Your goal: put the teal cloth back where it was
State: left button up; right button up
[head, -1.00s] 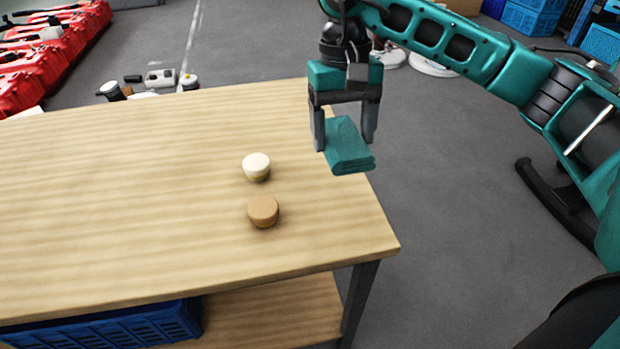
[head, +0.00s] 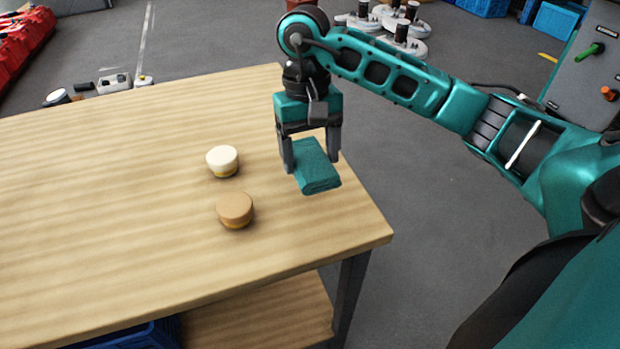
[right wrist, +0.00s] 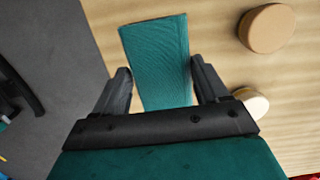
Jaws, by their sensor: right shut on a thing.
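The teal cloth (head: 318,172) is a folded rectangular block between the fingers of my right gripper (head: 310,158), near the right edge of the wooden table (head: 110,215). My right gripper is shut on it and points down. Whether the cloth touches the tabletop cannot be told. In the right wrist view the cloth (right wrist: 158,60) extends out between the two dark fingers, with the tabletop behind it. My left gripper is not in view.
A white-topped round piece (head: 222,160) and a tan-topped round piece (head: 235,209) stand on the table left of the cloth. The table's left part is clear. A blue crate (head: 130,338) sits below the table. White round bases with dark posts (head: 400,35) stand on the floor behind.

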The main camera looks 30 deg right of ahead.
jog(key=shift+f, duration=0.6)
jog(key=shift+f+b, duration=0.35)
jog(key=shift+f, duration=1.6)
jog(key=o, duration=0.5)
jog(key=shift+f, duration=0.1)
jog(key=o, duration=0.4)
jog(key=shift+o, duration=0.2)
